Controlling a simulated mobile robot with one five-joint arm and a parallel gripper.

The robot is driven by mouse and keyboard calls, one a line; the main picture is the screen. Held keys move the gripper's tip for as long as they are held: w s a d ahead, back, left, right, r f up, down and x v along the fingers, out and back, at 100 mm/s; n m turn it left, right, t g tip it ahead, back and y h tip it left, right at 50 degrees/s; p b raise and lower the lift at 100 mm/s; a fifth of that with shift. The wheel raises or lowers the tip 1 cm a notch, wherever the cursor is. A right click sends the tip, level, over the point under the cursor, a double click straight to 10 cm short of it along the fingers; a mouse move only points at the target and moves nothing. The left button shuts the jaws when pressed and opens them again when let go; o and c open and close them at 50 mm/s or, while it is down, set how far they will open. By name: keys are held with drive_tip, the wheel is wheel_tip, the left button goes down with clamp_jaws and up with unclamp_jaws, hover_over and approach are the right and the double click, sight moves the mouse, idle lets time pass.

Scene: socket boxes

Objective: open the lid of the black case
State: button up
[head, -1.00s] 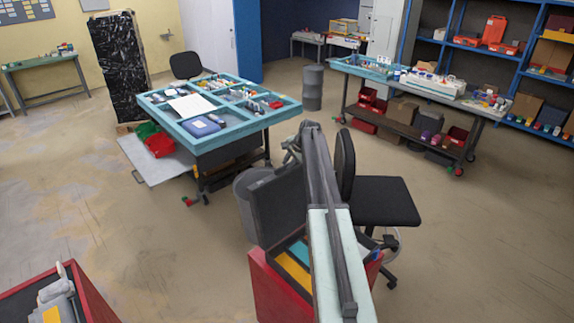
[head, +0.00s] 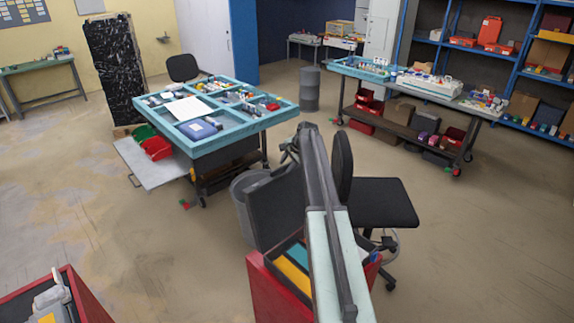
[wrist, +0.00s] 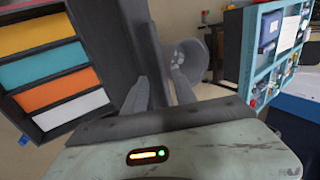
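The black case (head: 307,245) sits on a red cabinet in the head view, with its dark lid (head: 275,210) raised and leaning back. In the wrist view the case's open tray (wrist: 33,120) shows orange, teal and white compartments at the left, and the lid (wrist: 108,40) stands beside it. My gripper (wrist: 160,86) is at the lid's right edge, its two fingers spread apart. The left finger overlaps the lid in the picture; I cannot tell whether it touches. In the head view my own arm hides part of the case and lid, and the fingertips are not clear.
A red cabinet (head: 285,297) carries the case. A black chair (head: 382,203) stands close on the right and a grey bin (head: 243,205) behind on the left. A teal-topped workbench (head: 235,120) is farther back. Floor at left is open.

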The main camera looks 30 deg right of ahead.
drive_tip(key=a+p+v, duration=0.1)
drive_tip(key=p+v, duration=0.5)
drive_tip(key=v, duration=0.1)
drive_tip(key=shift+s+d+r+p, duration=0.2)
drive_tip(key=shift+d+r+p, duration=0.2)
drive_tip(key=shift+d, duration=0.1)
drive_tip(key=shift+f, duration=0.1)
drive_tip(key=s+a+f+n+g+b, duration=0.1)
drive_tip(key=s+a+f+n+b, duration=0.2)
drive_tip(key=s+a+f+b, duration=0.35)
drive_tip(key=s+a+f+n+g+b, duration=0.1)
drive_tip(key=s+a+f+n+b, duration=0.2)
drive_tip(key=a, duration=0.7)
drive_tip(key=s+a+f+n+g+b, duration=0.1)
drive_tip(key=s+a+f+n+b, duration=0.1)
drive_tip(key=s+a+f+b, duration=0.4)
drive_tip(key=s+a+f+n+g+h+b, duration=0.1)
drive_tip(key=s+a+f+n+g+b, duration=0.1)
drive_tip(key=s+a+f+n+b, duration=0.5)
drive_tip(key=s+a+f+b, duration=0.1)
drive_tip(key=s+a+f, duration=0.3)
drive_tip(key=s+a, duration=0.4)
drive_tip(key=shift+g, duration=0.3)
drive_tip(key=shift+a, duration=0.1)
